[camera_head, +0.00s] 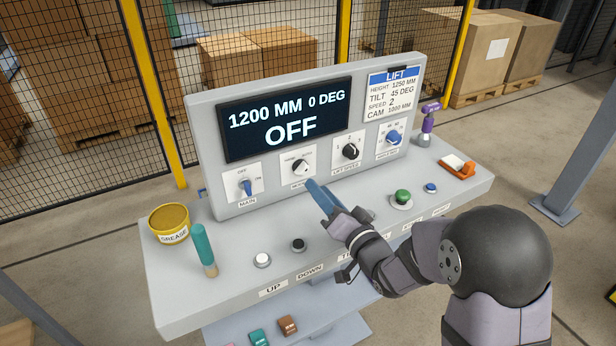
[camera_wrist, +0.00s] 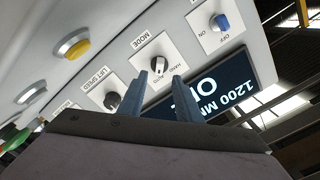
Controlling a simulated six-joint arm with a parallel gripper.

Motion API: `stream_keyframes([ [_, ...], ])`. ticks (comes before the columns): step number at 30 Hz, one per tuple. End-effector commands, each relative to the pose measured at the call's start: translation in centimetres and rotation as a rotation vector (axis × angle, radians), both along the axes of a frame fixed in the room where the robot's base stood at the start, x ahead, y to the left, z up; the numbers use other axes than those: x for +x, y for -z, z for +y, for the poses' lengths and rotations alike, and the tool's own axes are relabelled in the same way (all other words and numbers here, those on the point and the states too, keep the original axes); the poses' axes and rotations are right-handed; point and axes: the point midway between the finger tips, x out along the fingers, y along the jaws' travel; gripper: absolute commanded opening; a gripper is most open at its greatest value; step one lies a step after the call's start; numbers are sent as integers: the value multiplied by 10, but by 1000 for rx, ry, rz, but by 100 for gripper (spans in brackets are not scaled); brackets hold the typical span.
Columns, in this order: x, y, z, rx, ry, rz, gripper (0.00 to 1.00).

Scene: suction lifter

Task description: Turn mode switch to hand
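The mode switch (camera_head: 300,168) is a dark rotary knob on a white plate on the upright panel, between the main switch and the lift speed knob. HAND is printed at its left and AUTO at its right; I cannot tell clearly which way the knob points. It also shows in the wrist view (camera_wrist: 158,68), seen upside down. My gripper (camera_head: 313,184) is just below and right of the knob, apparently short of it. In the wrist view its two blue fingers (camera_wrist: 160,86) are spread, with the knob seen beyond the gap. Nothing is held.
The display (camera_head: 287,118) reads 1200 MM 0 DEG OFF. The main switch (camera_head: 247,188) and lift speed knob (camera_head: 350,151) flank the mode switch. A grease tub (camera_head: 170,222), a teal-handled tool (camera_head: 204,249) and push buttons are on the ledge. A purple tool (camera_head: 427,125) stands at right.

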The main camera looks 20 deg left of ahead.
Motion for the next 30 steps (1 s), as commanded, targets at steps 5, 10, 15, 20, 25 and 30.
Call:
stream_keyframes([
  [5, 12, -1, 13, -1, 0, 1, 31],
  [10, 28, -1, 28, -2, 0, 0, 31],
  [15, 40, -1, 40, -1, 1, 0, 31],
  [20, 47, 0, 47, -3, 1, 0, 31],
  [25, 48, 0, 48, -2, 1, 0, 31],
  [30, 48, 0, 48, -2, 1, 0, 31],
])
